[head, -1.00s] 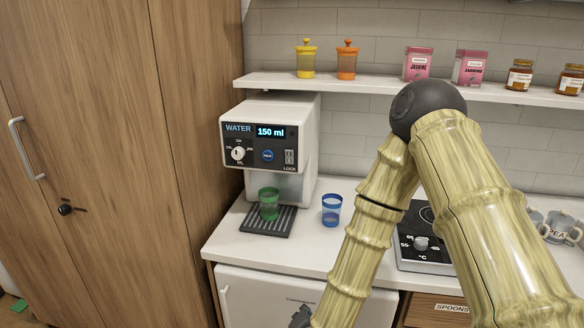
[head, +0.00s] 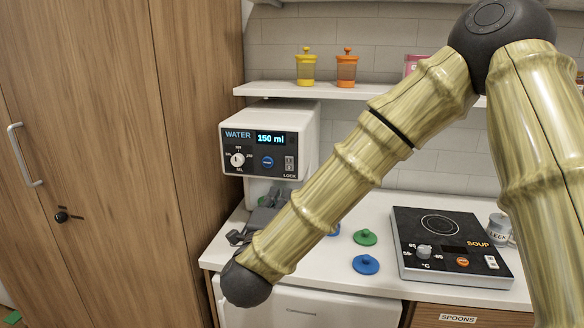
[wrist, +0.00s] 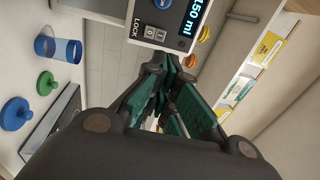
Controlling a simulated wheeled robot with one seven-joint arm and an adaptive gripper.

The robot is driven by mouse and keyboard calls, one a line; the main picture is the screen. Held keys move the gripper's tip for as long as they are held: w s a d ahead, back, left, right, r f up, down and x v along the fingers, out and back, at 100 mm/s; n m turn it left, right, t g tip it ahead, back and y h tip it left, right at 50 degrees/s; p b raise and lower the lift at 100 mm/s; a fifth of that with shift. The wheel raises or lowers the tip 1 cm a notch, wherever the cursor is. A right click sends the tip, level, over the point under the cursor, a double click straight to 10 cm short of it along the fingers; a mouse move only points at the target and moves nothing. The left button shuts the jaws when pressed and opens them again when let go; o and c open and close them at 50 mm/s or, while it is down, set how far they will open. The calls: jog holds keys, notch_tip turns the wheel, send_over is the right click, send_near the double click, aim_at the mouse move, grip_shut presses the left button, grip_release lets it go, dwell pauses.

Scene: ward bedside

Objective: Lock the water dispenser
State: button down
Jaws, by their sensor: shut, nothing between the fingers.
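The white water dispenser (head: 308,135) stands on the counter, its display reading 150 ml. Its front carries a dial (head: 237,160), a round blue button (head: 267,162) and, at right, a small lock switch (head: 289,163) marked LOCK. In the wrist view the lock switch (wrist: 150,33) shows at the top, left of my fingers. My gripper (head: 274,194) is shut and empty, just below and in front of the dispenser's panel. It appears apart from the switch. My gripper hides most of the drip tray and the cup there.
A blue cup (wrist: 62,49) stands on the counter, mostly behind my arm in the head view. A green lid (head: 365,237) and a blue lid (head: 366,264) lie near it. A hotplate (head: 410,262) is at right. A shelf (head: 290,90) runs above; a wooden cabinet (head: 110,150) is at left.

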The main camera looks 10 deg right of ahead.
jog(key=p, duration=0.5)
send_near(295, 159)
jog(key=x, duration=0.4)
jog(key=shift+w+d+r, duration=0.1)
jog(key=shift+w+r, duration=0.05)
jog(key=shift+r, duration=0.1)
jog(key=shift+x, duration=0.85)
jog(key=shift+w+g, duration=0.3)
jog(key=shift+g, duration=0.1)
jog(key=shift+s, duration=0.25)
jog(key=r+b+v, duration=0.2)
jog(key=b+v, duration=0.2)
jog(key=v, duration=0.9)
jog(key=shift+s+r, duration=0.2)
jog(key=shift+s, duration=0.15)
